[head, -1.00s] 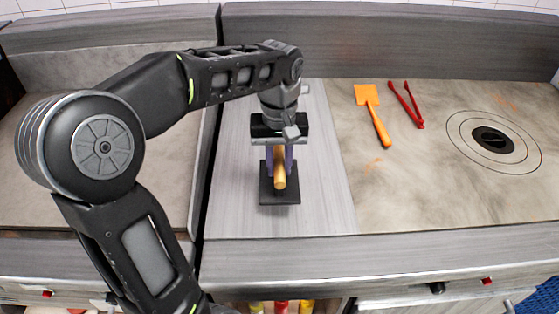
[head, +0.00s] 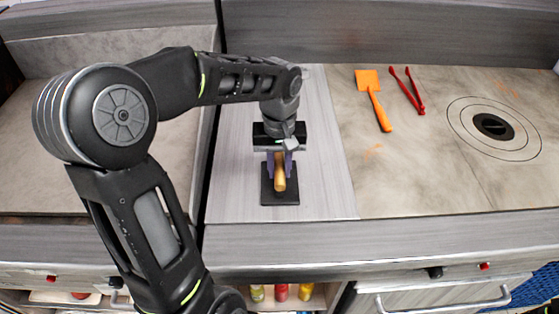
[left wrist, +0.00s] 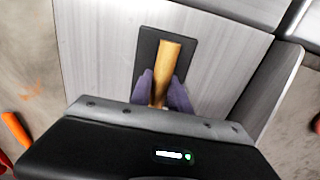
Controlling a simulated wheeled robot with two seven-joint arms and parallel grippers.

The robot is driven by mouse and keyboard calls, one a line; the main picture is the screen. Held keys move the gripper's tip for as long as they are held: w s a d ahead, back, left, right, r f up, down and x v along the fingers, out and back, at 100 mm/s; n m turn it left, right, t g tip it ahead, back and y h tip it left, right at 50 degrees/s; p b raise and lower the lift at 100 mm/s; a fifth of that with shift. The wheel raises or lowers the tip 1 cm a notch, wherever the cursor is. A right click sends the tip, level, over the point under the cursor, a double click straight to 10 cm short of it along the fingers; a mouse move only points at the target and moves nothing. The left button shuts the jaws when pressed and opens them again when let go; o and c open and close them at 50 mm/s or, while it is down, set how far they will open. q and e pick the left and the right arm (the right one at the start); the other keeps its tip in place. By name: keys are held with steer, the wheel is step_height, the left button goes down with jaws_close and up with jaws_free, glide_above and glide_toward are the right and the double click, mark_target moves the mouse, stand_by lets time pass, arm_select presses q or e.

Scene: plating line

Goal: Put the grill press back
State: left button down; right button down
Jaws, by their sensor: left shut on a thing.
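The grill press is a dark flat rectangular plate with a light wooden handle. In the head view the press (head: 281,197) is on the pale grey board section between the two cooking surfaces. My left gripper (head: 279,170) reaches down over it from behind, its purple fingers shut on the wooden handle. In the left wrist view the plate of the press (left wrist: 147,48) shows beyond the handle, and the gripper's fingers (left wrist: 163,92) sit on both sides of the handle. I cannot tell whether the plate touches the surface. My right gripper is out of view.
An orange spatula (head: 374,102) and red tongs (head: 408,92) lie on the right griddle (head: 450,180), beside a round ringed burner (head: 494,126). The left griddle (head: 60,190) is partly behind my arm. Bottles (head: 281,292) stand on a shelf below the counter.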

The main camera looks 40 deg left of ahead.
mark_target(279, 166)
arm_select(q)
steer(key=c, duration=1.7)
jaws_free()
steer(key=shift+f, duration=0.15)
steer(key=o, duration=0.5)
steer(key=shift+c, duration=0.2)
step_height(279, 166, up, 12)
steer(key=shift+r, duration=0.2)
